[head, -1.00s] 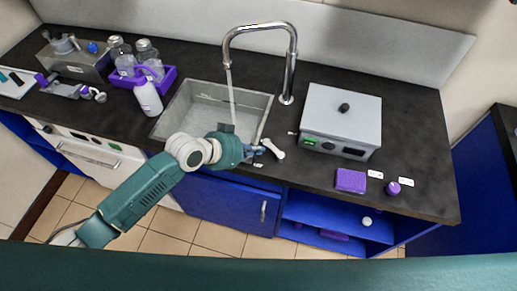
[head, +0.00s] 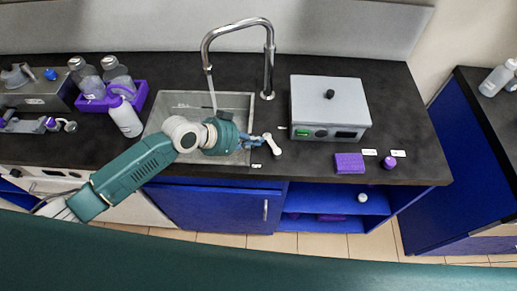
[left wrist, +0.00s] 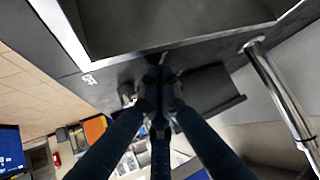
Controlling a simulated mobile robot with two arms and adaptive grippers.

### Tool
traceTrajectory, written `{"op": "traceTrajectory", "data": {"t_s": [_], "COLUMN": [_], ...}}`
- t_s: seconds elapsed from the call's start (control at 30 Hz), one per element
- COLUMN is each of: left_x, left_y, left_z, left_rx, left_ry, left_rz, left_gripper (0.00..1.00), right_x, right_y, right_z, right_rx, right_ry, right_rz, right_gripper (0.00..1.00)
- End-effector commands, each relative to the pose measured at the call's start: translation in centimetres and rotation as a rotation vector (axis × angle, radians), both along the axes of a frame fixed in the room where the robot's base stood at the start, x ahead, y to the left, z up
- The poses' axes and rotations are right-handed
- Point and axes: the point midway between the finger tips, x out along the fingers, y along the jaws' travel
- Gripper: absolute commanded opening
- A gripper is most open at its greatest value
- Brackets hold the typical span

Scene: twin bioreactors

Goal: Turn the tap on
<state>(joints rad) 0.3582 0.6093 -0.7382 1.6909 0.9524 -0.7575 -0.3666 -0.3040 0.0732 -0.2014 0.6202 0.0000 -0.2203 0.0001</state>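The chrome tap (head: 240,25) arches over the sink (head: 232,100); its post also shows in the left wrist view (left wrist: 283,92). A thin pale line hangs below its spout; I cannot tell whether it is water. A short white lever (head: 272,144) stands on the counter at the sink's right front corner. A small white label (head: 257,166) lies near it and reads OFF in the left wrist view (left wrist: 90,80). My left gripper (head: 259,142) is just left of the lever, its fingertips close together (left wrist: 161,80). Contact with the lever is unclear. My right gripper is out of view.
A grey box (head: 331,105) with a black knob stands right of the lever. A purple block (head: 349,163) and a purple knob (head: 389,162) are at the front right. A purple tray (head: 90,103) with bottles and a white bottle (head: 125,117) stand left of the sink.

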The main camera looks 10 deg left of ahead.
Motion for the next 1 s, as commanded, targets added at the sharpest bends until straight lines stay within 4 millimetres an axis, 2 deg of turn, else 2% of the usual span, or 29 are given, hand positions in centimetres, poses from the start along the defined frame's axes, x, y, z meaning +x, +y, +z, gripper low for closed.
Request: {"op": "traceTrajectory", "data": {"t_s": [0.53,1.0], "left_x": [1.5,1.7], "left_y": [-0.8,-0.9], "left_z": [-0.1,-0.1], "left_rx": [-0.002,-0.001], "left_ry": [0.001,0.002], "left_rz": [0.022,0.022], "left_gripper": [0.00,0.00], "right_x": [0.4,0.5], "right_y": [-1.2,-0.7], "right_z": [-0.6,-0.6], "right_rx": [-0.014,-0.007], "right_ry": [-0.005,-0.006], "right_rz": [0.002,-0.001], "right_gripper": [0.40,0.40]}}
